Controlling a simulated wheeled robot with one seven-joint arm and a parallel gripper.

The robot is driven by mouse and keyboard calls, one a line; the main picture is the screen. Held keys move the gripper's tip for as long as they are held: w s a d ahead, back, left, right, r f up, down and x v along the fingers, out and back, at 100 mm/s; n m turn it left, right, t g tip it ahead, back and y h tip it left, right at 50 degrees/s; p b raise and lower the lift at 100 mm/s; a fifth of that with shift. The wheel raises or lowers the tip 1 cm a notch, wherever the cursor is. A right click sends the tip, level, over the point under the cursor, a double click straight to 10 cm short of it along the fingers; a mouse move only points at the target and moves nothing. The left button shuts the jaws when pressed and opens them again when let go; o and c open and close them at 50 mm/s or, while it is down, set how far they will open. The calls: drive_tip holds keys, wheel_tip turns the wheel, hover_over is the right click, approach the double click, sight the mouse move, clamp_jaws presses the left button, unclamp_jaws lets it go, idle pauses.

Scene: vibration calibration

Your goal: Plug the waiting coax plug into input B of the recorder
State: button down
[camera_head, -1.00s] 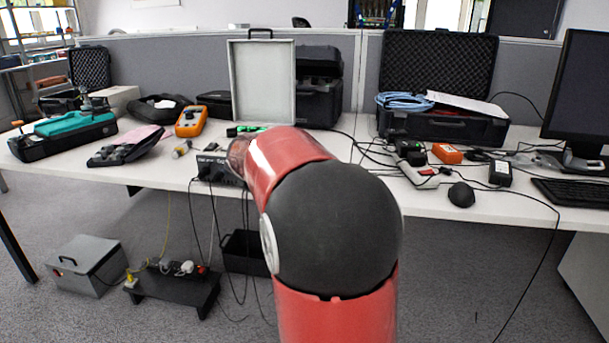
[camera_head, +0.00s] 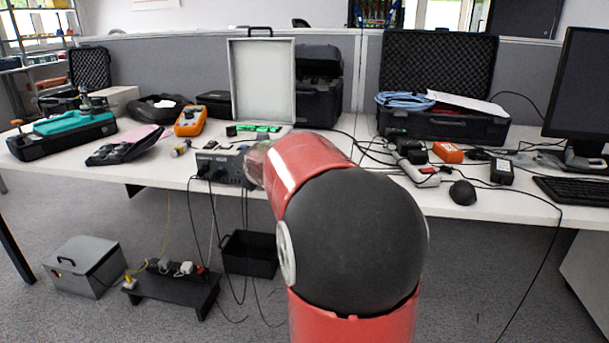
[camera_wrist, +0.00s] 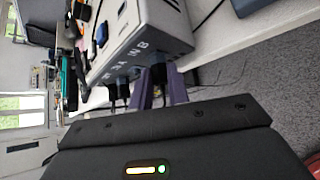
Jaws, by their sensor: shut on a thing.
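The recorder (camera_head: 222,163) is a grey box with a dark front at the table's front edge, left of my arm. In the wrist view the recorder (camera_wrist: 138,32) appears turned on its side, with white lettering along its front. My gripper (camera_wrist: 161,84) has its two purple-grey fingers shut on a dark coax plug (camera_wrist: 157,74). That plug is right at the recorder's front, near a letter like B; I cannot tell whether it is seated. Other dark plugs (camera_wrist: 118,90) are on the same front, to the left. In the head view my arm hides my gripper.
Dark cables hang from the recorder's front down past the table edge. A black bin (camera_head: 250,254) and a low black stand (camera_head: 172,290) are on the floor below.

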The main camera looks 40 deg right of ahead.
drive_tip(key=shift+f+b, duration=0.15)
drive_tip(key=shift+b, duration=0.6)
idle(0.4)
drive_tip(key=shift+s+d+f+m+t+b, duration=0.15)
drive_tip(key=shift+m+t+b, duration=0.25)
drive_tip(key=shift+b, duration=2.15)
drive_tip(key=shift+m+t+y+b, duration=0.5)
drive_tip(key=shift+t+b, duration=0.3)
drive_tip(key=shift+b, duration=3.45)
